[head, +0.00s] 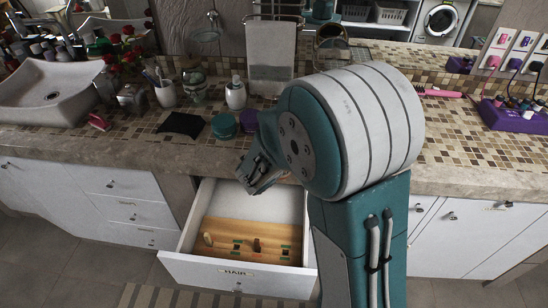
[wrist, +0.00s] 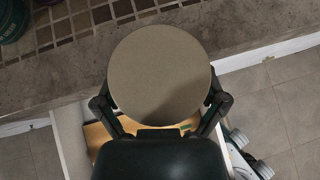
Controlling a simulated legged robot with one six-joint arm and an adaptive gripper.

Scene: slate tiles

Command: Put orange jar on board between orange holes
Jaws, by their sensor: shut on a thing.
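My gripper (head: 258,178) is above the open drawer, near the counter's front edge. In the wrist view its fingers are closed around a round thing with a flat grey-brown top (wrist: 160,72), seen from above. Its side is hidden, so I cannot tell from colour that it is the orange jar. The wooden board (head: 225,229) lies inside the drawer, below my gripper. Green marks and dark spots show on it, with a small brown piece (head: 256,245) and a pale rounded piece (head: 207,240). I cannot make out orange holes.
The drawer (head: 232,274) is pulled out, with raised walls around the board. A white sink (head: 48,95) is at the left.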

